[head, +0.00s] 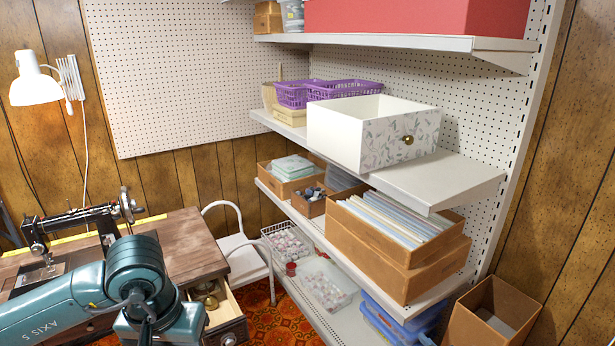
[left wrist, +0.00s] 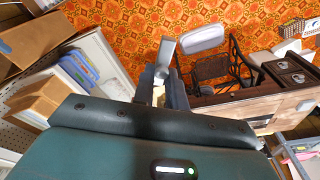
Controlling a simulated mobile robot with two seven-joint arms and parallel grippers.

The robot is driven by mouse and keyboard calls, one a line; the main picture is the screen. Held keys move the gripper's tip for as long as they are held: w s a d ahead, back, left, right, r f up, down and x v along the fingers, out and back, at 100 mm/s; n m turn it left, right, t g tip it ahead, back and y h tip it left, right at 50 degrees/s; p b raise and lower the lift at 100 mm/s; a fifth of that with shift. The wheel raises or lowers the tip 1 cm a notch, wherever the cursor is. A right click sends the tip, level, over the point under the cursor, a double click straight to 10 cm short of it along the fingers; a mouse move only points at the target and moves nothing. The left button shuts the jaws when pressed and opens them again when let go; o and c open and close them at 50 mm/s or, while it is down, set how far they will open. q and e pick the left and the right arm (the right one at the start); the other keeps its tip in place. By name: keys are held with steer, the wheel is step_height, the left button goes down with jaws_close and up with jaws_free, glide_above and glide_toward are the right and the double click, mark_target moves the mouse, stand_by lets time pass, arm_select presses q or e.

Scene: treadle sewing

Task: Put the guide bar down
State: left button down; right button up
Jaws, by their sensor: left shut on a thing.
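My left gripper (left wrist: 168,88) shows in the left wrist view, shut on a narrow grey bar-like thing, which I take to be the guide bar (left wrist: 164,48). It is held in the air and stands up past the fingers; its lower part is hidden by the gripper body. In the head view a teal arm link of mine comes in from the lower left in front of the sewing table (head: 180,240). No fingers show there, and the bar cannot be seen. I see no right gripper fingers in either view.
A black sewing machine (head: 75,220) stands on the table; a drawer (head: 225,312) below is pulled out. A white chair (head: 240,250) stands beside it. Shelves at right hold a floral box (head: 370,133), purple baskets (head: 330,90) and a wooden file box (head: 395,245). Part of the middle shelf (head: 440,180) is bare.

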steer(key=s+a+f+g+y, duration=0.1)
steer(key=s+a, duration=0.3)
steer(key=s, duration=0.6)
steer(key=s+a+f+m+g, duration=0.1)
steer(key=s+a+f, duration=0.3)
steer(key=s, duration=0.6)
steer(key=shift+s+g+y, duration=0.25)
steer(key=shift+g+y, duration=0.15)
